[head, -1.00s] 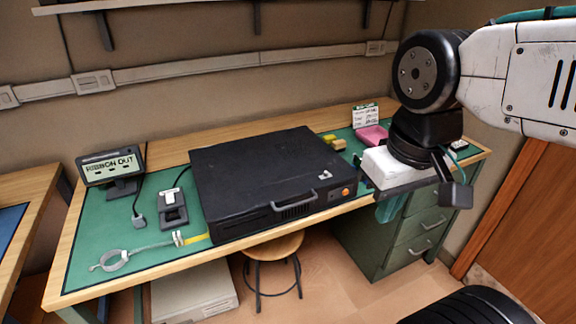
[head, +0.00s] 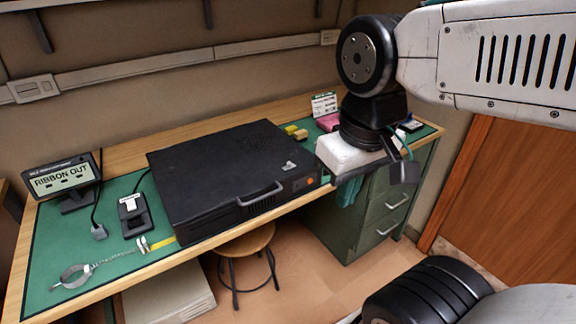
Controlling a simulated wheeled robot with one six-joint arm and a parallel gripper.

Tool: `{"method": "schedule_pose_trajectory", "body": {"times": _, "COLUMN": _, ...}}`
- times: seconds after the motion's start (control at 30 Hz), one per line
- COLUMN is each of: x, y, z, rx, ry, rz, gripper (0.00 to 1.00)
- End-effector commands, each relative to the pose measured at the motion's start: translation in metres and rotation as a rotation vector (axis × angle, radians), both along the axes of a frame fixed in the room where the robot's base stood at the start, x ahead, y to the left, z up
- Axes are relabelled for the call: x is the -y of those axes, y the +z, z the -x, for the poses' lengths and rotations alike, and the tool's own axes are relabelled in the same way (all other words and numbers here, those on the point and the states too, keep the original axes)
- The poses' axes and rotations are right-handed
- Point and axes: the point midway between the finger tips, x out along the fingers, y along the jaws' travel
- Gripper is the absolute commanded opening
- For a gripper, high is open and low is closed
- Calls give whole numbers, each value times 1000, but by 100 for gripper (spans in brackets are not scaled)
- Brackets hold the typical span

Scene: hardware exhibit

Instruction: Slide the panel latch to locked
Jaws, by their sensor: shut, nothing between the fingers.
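A black flat case (head: 225,170) lies on the green-matted workbench, with a grey handle (head: 260,196) and an orange button (head: 310,181) on its front. A small silver fitting (head: 289,165), which may be the panel latch, sits on its top near the front right corner. It is too small to tell its position. My gripper (head: 362,172) hangs in the head view at the case's right, apart from the silver fitting. It has a white body and dark lower parts; its fingers are mostly hidden, and it is shut with nothing seen in it.
A "RIBBON OUT" display (head: 62,178), a small black device (head: 134,212) and a wrist strap (head: 75,275) lie left of the case. A stool (head: 246,242) and green drawers (head: 385,205) are below.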

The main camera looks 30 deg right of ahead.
Motion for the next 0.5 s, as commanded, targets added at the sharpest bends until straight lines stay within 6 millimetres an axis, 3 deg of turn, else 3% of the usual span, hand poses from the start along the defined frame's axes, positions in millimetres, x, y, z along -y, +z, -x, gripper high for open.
{"method": "schedule_pose_trajectory", "body": {"times": 0.17, "x": -4, "y": -12, "z": -9, "rx": -74, "ry": 19, "rz": 4, "gripper": 0}}
{"method": "schedule_pose_trajectory", "body": {"times": 0.27, "x": -3, "y": -19, "z": -24, "rx": -121, "ry": 56, "rz": 32, "gripper": 0}}
{"method": "schedule_pose_trajectory", "body": {"times": 0.5, "x": 5, "y": -41, "z": -87, "rx": -178, "ry": 453, "rz": 146, "gripper": 0}}
